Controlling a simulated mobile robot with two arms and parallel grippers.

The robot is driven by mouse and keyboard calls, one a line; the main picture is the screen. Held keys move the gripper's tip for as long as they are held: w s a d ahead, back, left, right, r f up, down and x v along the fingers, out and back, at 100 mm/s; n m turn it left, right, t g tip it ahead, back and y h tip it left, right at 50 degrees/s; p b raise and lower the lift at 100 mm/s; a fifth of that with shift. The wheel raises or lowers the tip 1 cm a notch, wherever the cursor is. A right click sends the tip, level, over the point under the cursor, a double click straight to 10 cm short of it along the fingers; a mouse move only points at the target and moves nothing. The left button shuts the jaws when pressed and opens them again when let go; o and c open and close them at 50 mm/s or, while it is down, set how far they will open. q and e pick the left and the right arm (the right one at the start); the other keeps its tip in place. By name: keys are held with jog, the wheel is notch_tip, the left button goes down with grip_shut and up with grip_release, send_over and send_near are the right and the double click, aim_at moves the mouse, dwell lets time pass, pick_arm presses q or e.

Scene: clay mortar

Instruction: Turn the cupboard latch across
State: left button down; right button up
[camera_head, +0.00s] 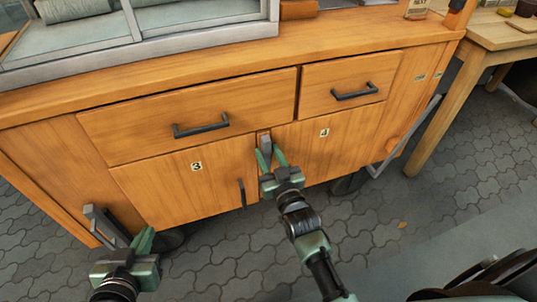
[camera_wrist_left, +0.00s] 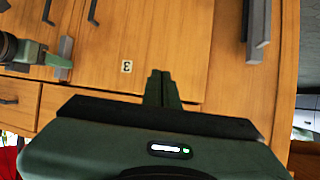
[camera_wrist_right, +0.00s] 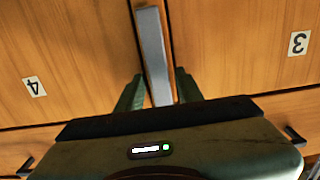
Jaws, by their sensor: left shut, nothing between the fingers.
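The latch (camera_head: 266,144) is a short grey bar on the narrow post between cupboard doors 3 and 4. It stands upright, in line with the post. In the right wrist view the latch (camera_wrist_right: 153,55) lies between the fingers of my right gripper (camera_wrist_right: 157,92), which is open around it with a gap on each side. In the head view my right gripper (camera_head: 270,158) is at the latch's lower part. My left gripper (camera_head: 146,240) is shut and empty, low in front of door 3; its closed fingers show in the left wrist view (camera_wrist_left: 160,76).
Door 3 (camera_head: 160,185) has a dark vertical handle (camera_head: 242,193) near the post. Two drawers with dark handles (camera_head: 201,126) sit above. A grey bar handle (camera_head: 105,226) sticks out at the cart's lower left. A wooden table (camera_head: 500,35) stands at right.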

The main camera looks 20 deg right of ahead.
grip_shut()
jog(key=shift+d+r+m+p, duration=0.15)
jog(key=shift+m+p, duration=0.95)
jog(key=shift+m, duration=0.1)
pick_arm(q)
jog(key=s+a+f+g+y, duration=0.1)
jog(key=s+a+f+g, duration=0.1)
jog(key=s, duration=0.5)
jog(key=s+a+f+g+y+p, duration=0.1)
jog(key=s+a+f+g, duration=0.2)
jog(key=s+f+g, duration=0.2)
jog(key=shift+s+f+g, duration=0.2)
jog(key=shift+s+g, duration=0.6)
jog(key=shift+s, duration=0.25)
pick_arm(e)
jog(key=shift+d+f+m, duration=0.25)
jog(key=shift+f+m, duration=0.15)
jog(key=shift+m, duration=2.15)
jog(key=shift+d+f+m, duration=0.3)
jog(key=shift+f+m, duration=0.05)
jog(key=shift+m, duration=2.25)
jog(key=shift+d+f+m, duration=0.25)
jog(key=shift+f+m, duration=0.15)
jog(key=shift+m, duration=2.15)
